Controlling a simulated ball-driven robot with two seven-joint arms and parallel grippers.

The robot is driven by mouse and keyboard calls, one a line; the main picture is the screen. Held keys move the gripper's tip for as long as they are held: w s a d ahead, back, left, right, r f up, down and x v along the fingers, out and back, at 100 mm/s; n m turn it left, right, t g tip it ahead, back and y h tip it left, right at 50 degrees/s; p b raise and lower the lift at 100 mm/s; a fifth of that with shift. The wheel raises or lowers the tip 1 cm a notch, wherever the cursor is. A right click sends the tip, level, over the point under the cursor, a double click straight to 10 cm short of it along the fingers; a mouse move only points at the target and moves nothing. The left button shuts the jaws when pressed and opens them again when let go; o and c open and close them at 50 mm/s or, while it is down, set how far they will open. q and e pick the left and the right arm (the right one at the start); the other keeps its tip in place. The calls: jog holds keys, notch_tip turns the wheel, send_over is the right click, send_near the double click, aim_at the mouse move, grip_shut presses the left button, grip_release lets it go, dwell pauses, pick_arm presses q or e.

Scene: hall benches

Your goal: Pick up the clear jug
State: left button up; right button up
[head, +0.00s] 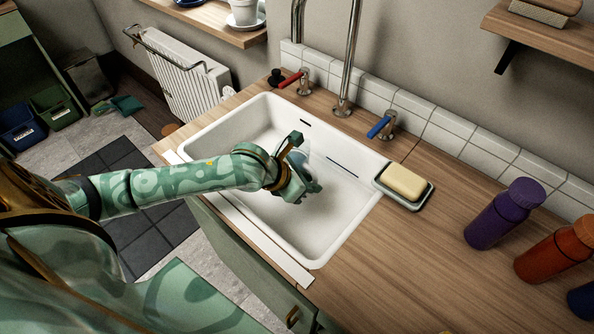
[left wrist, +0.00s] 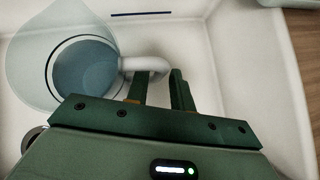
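The clear jug (left wrist: 84,68) stands in the white sink, its bluish round base showing through its wall in the left wrist view. Its pale handle (left wrist: 146,64) points right, toward my left fingers. In the head view my left gripper (head: 306,164) is low inside the sink and hides most of the jug. In the left wrist view the two fingers of my left gripper (left wrist: 162,88) are parted, with a gap between them. The handle's end lies at the fingertips; I cannot tell whether they touch it. My right gripper is not in view.
The sink (head: 335,215) has raised walls around my gripper. A soap bar (head: 403,182) lies in a dish at its right edge. Tall taps (head: 347,60) stand behind. Purple (head: 505,213) and orange (head: 556,252) bottles stand on the right counter; bare wood lies before them.

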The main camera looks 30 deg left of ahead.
pick_arm(q)
grip_shut()
jog(key=shift+r, duration=0.1)
jog(key=shift+r, duration=0.1)
